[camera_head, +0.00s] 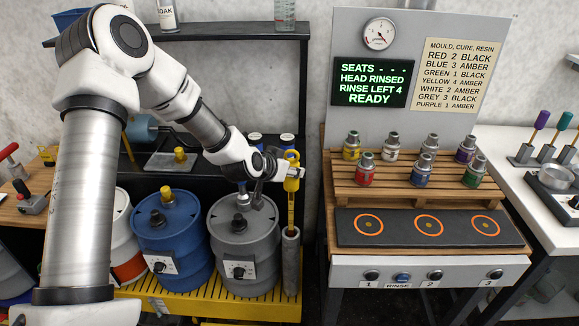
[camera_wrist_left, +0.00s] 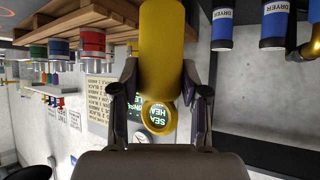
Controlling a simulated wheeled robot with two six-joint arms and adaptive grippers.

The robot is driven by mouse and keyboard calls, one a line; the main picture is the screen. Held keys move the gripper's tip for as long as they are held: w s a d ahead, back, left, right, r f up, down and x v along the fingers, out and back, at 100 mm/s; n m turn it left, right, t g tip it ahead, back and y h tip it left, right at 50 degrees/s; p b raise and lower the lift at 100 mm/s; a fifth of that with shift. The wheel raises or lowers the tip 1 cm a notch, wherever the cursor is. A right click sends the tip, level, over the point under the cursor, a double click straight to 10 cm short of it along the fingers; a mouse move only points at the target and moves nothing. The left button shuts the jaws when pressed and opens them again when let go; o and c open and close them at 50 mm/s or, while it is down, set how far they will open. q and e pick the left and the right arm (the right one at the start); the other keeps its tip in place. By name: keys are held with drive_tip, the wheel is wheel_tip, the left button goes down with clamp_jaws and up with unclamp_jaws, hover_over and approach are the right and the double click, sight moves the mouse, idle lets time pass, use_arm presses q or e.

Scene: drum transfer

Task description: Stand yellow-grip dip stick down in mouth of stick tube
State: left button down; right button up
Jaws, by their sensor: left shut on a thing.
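The yellow-grip dip stick (camera_head: 291,181) is upright at the end of my left arm, its thin shaft hanging straight down. My left gripper (camera_head: 284,173) is shut on its yellow grip. In the left wrist view the grip (camera_wrist_left: 164,50) sits between the two dark fingers of that gripper (camera_wrist_left: 163,95). The grey stick tube (camera_head: 290,265) stands upright right of the grey drum, directly below the stick. The shaft's lower end meets the tube's mouth in the picture; I cannot tell how far it is inside. My right gripper is not in view.
A grey drum (camera_head: 244,258) and a blue drum (camera_head: 172,245) stand on a yellow pallet (camera_head: 215,305) beside the tube. A wooden rack (camera_head: 410,192) with several small coloured canisters is to the right. A dark shelf (camera_head: 230,31) runs behind my arm.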

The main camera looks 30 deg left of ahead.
use_arm(q)
wheel_tip(320, 180, down, 18)
drive_tip(key=b, duration=1.2)
drive_tip(key=shift+r+b, duration=0.2)
drive_tip(key=shift+b, duration=0.2)
drive_tip(key=shift+f, duration=0.1)
drive_tip(key=shift+f+b, duration=0.45)
drive_tip(key=shift+f, duration=0.1)
drive_tip(key=c, duration=0.5)
unclamp_jaws()
drive_tip(key=shift+s, duration=0.1)
approach(290, 218)
drive_tip(key=shift+v, duration=1.05)
